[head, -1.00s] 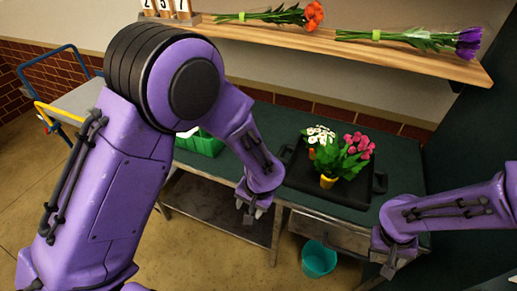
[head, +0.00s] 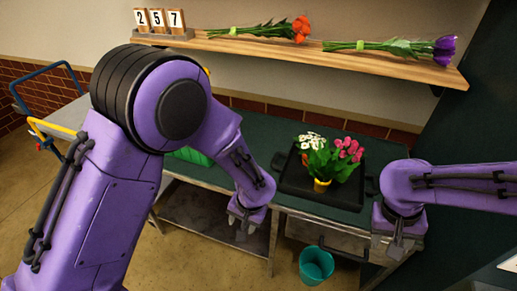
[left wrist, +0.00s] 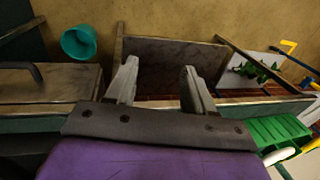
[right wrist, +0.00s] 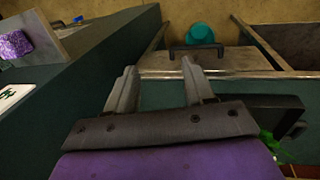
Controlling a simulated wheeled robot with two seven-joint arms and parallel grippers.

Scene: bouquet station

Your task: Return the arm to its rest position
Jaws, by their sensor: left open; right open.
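My left gripper (head: 245,224) hangs in front of the table's front edge, pointing down, in the head view. In the left wrist view its two fingers (left wrist: 158,88) are spread and nothing is between them. My right gripper (head: 392,246) is at the right, by the table's front right corner. Its fingers (right wrist: 158,86) are apart and empty in the right wrist view. My left upper arm covers much of the left of the head view.
A black tray (head: 293,187) on the green table (head: 262,131) holds flowers in a yellow pot (head: 321,186). A teal bucket (head: 316,265) stands on the floor. A green crate (left wrist: 279,132) is at the table's left. A shelf (head: 390,67) holds two bouquets.

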